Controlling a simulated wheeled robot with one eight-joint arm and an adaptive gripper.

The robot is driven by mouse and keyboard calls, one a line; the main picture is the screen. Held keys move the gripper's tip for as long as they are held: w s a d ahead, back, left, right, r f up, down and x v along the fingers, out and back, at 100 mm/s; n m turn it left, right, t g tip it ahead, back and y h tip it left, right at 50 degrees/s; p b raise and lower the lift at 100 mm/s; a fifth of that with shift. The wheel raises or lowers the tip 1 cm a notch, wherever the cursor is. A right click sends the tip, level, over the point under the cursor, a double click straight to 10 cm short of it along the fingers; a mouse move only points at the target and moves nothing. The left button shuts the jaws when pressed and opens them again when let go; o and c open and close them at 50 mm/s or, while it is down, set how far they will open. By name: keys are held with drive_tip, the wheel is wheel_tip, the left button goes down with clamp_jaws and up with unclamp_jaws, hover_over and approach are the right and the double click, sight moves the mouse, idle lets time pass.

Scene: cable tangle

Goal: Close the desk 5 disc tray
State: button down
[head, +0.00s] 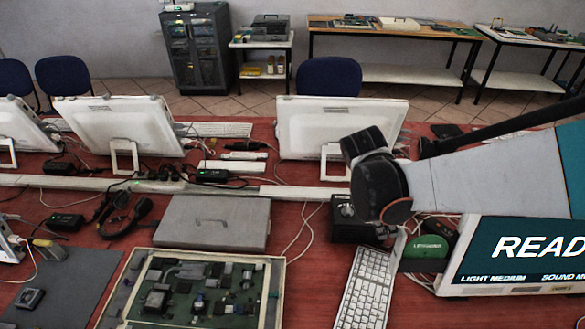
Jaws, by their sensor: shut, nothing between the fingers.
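No disc tray can be made out in the head view, and I cannot tell which desk is desk 5. A small black box (349,212) stands on the red desk (310,270) behind the keyboard, partly hidden by my arm. I cannot tell whether it is a disc drive. My arm reaches in from the right to a black joint above this box.
A white keyboard (366,288) lies in front of the box. A lit monitor (520,255) stands at the right. A grey case (213,221) and an open circuit-board tray (133,300) lie left. Cables cross the desk. White monitors (340,125) stand behind, with chairs (329,76) beyond.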

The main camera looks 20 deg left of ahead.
idle(0.3)
drive_tip(key=w+d, duration=0.1)
drive_tip(key=d, duration=0.3)
drive_tip(key=w+d, duration=0.1)
drive_tip(key=d, duration=0.4)
drive_tip(key=w+d, duration=0.1)
drive_tip(key=d, duration=0.3)
drive_tip(key=shift+w+d, duration=0.15)
drive_tip(key=shift+w, duration=0.25)
